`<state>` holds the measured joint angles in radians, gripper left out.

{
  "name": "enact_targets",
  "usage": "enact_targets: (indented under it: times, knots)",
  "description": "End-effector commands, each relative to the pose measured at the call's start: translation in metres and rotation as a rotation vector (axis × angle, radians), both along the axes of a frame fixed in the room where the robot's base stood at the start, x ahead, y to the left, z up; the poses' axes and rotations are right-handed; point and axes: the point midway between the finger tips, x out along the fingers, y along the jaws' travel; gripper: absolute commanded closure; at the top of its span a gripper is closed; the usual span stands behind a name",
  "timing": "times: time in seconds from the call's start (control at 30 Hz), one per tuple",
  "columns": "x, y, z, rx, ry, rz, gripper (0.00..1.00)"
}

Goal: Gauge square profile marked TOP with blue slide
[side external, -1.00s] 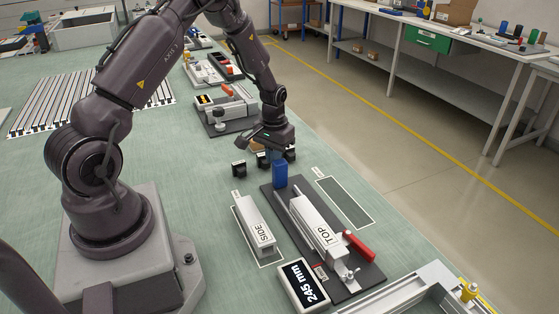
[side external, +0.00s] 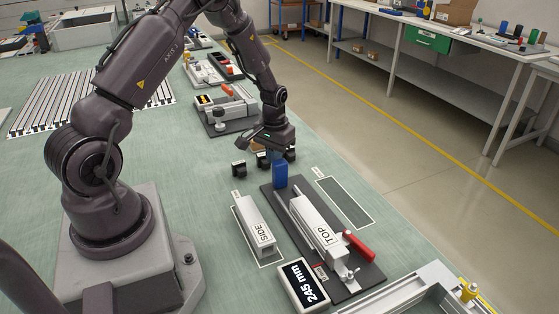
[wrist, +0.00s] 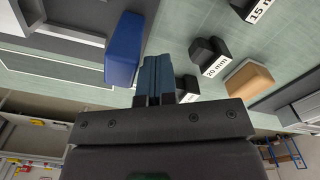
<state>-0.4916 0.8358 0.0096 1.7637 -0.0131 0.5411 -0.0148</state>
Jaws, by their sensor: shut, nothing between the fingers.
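The square profile marked TOP (side external: 322,226) lies lengthwise on a dark gauge base (side external: 361,278). The blue slide (side external: 280,174) stands upright at the base's far end; it also shows in the wrist view (wrist: 125,48). A red lever (side external: 358,247) is beside the profile's near end. My gripper (side external: 274,157) points down just beyond the blue slide. In the wrist view its fingers (wrist: 156,72) are together and empty, to the right of the slide. I cannot tell whether they touch it.
A profile marked SIDE (side external: 253,225) lies in an outlined spot left of the gauge. A dark outlined spot (side external: 345,201) on the right is empty. Black blocks stand behind my gripper, one labelled 20 mm (wrist: 211,58), near a tan block (wrist: 249,78).

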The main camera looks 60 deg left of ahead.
Motion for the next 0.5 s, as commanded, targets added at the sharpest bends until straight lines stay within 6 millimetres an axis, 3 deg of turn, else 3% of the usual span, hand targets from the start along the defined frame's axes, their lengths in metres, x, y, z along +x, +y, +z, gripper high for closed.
enact_targets:
  times: [0.5]
  knots:
    - [0.000,-0.020,0.000,-0.002,0.002,-0.001,1.00]
